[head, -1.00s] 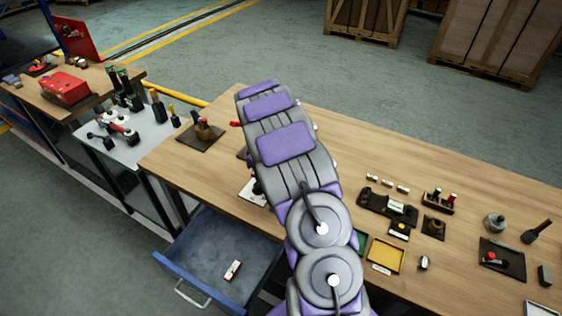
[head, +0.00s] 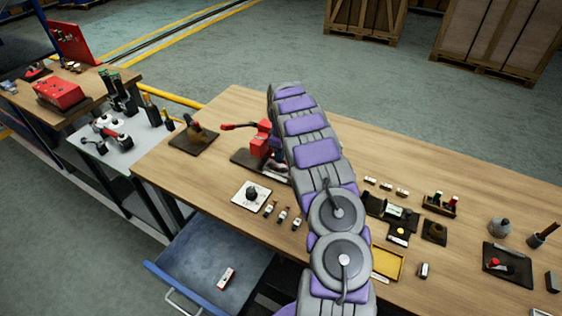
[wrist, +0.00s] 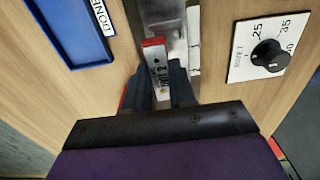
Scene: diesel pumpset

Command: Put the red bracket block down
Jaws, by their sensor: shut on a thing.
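The red bracket block (wrist: 154,43) shows in the wrist view, with a red end and a pale face carrying dark lettering. My gripper (wrist: 160,80) is shut on it, one dark finger on each side. A grey metal surface lies just beyond the block; I cannot tell whether the block touches it. In the head view my arm hides my gripper and the held block.
A white dial plate (wrist: 268,50) is right of my gripper in the wrist view, and a blue tray (wrist: 72,30) marked DONE is left. In the head view a red device (head: 262,140) with a lever stands on the wooden bench (head: 210,165). A drawer (head: 215,255) is open below.

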